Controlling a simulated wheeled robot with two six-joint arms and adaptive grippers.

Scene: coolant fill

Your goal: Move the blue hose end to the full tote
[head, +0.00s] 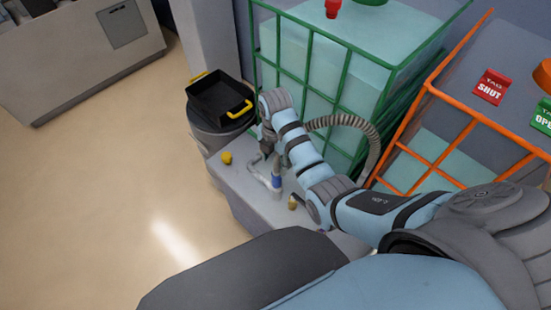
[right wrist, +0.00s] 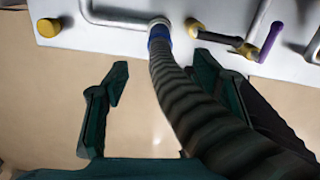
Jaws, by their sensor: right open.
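The blue hose end (head: 277,182) sits at the pipework on a grey ledge (head: 240,195). In the right wrist view its blue collar (right wrist: 158,33) meets a metal pipe, and the grey ribbed hose (right wrist: 185,100) runs from it toward the camera. The hose (head: 350,120) also arcs behind my arm in the head view. My right gripper (right wrist: 162,75) is open, its fingers spread with the hose between them or overlapping the right finger. In the head view the gripper (head: 266,150) is partly hidden by my arm. The green-caged tote (head: 310,50) holds liquid to a high level. My left gripper is not in view.
An orange-caged tote (head: 440,165) with lower liquid stands at the right, near a red SHUT tag (head: 492,87) and a green OPEN tag (head: 542,117). A black tray (head: 217,98) sits on a grey drum. A yellow cap (head: 226,158) is on the ledge. The left floor is clear.

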